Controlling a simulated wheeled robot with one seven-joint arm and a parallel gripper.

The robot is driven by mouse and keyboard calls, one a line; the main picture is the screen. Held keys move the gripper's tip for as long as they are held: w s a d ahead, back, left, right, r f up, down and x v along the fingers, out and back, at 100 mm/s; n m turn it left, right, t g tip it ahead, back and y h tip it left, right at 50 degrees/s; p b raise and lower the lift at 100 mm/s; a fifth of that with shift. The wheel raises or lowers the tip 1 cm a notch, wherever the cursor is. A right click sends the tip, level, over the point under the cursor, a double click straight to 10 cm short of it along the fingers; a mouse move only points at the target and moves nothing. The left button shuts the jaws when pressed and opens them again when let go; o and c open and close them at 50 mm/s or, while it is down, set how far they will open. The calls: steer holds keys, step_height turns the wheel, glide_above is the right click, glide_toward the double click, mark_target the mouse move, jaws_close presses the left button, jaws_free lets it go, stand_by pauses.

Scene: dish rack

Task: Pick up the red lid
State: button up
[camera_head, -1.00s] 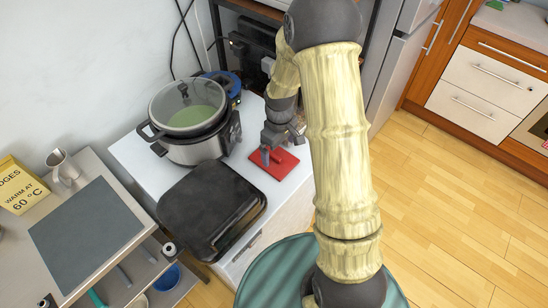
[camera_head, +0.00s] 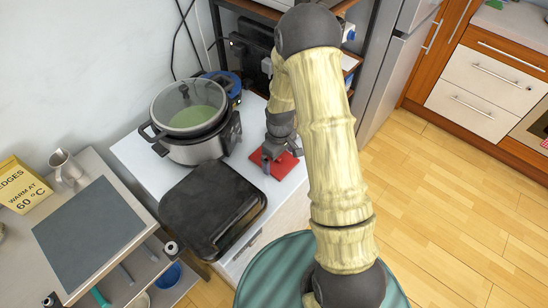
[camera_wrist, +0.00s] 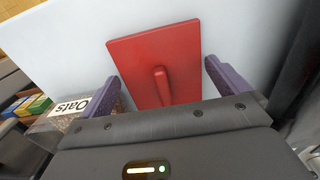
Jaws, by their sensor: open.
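The red lid (camera_head: 284,163) lies flat on the white cabinet top, right of the black grill. It is a square plate with a raised handle, seen clearly in the wrist view (camera_wrist: 185,60). My gripper (camera_head: 272,158) is over the lid in the head view and hides part of it. In the wrist view my gripper's two purple fingers (camera_wrist: 162,80) are spread apart, with the lid's handle between them. The fingers do not touch the handle. How high the fingertips are above the lid is hard to tell.
A cooker with a glass lid (camera_head: 190,125) stands on the white cabinet top (camera_head: 135,155), behind the black grill (camera_head: 210,205). A dark shelf (camera_head: 235,45) stands at the back. An oats box (camera_wrist: 85,108) shows at left in the wrist view.

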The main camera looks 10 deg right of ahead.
mark_target(279, 158)
steer(key=shift+c, duration=0.4)
steer(key=c, duration=0.5)
steer(key=shift+c, duration=0.2)
step_height(279, 158, up, 10)
steer(key=b, duration=0.1)
steer(key=shift+r+p, duration=0.1)
steer(key=shift+p, duration=0.2)
